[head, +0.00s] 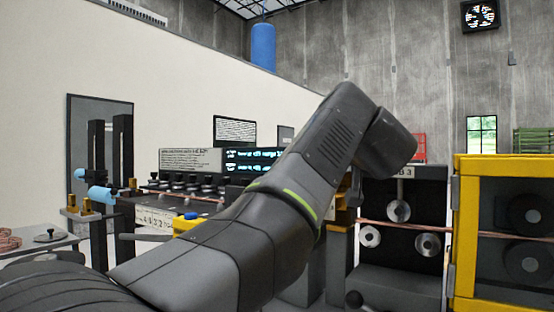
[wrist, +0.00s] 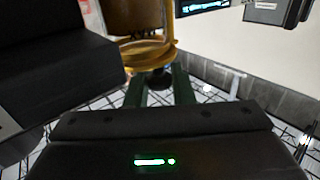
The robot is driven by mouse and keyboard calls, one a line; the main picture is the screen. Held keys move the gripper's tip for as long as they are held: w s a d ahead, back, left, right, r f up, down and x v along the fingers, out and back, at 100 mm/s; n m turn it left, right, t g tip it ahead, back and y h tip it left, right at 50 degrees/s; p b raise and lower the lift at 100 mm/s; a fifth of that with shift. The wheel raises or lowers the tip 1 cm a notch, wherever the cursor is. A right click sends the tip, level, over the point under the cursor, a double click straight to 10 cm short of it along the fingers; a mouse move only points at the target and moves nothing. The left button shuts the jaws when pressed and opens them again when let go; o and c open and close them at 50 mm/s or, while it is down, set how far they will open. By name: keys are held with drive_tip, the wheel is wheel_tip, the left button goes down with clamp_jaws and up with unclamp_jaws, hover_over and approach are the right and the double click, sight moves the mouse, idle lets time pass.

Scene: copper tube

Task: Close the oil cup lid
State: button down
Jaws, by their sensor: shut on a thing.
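The oil cup (wrist: 138,22) is an amber-brown cylinder at the top of the wrist view. A yellow round lid (wrist: 147,52) lies against its end, with a small dark knob (wrist: 159,84) beyond it. I cannot tell whether the lid sits fully flush on the cup. My gripper (wrist: 159,78) has its two dark green fingers on either side of the knob, shut on it. In the head view my arm hides the gripper and lid; only a sliver of amber shows beside the arm's end.
A black panel with rollers (head: 400,235) and a copper tube stands right of my arm. A yellow-framed machine (head: 464,225) is at the far right. A dark block (wrist: 55,75) fills the left of the wrist view. A bench with several knobs (head: 185,183) stands at left.

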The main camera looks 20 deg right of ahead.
drive_tip(key=shift+d+f+n+y+b, duration=0.2)
drive_tip(key=shift+n+y+b, duration=0.2)
drive_tip(key=shift+y, duration=0.25)
drive_tip(key=shift+d+f+n+y+b, duration=0.15)
drive_tip(key=shift+n+y+b, duration=0.2)
drive_tip(key=shift+y, duration=0.3)
drive_tip(key=shift+r, duration=0.15)
drive_tip(key=c, duration=1.3)
unclamp_jaws()
drive_tip(key=shift+c, duration=0.2)
drive_tip(key=shift+a+r, duration=0.1)
drive_tip(key=shift+r, duration=0.2)
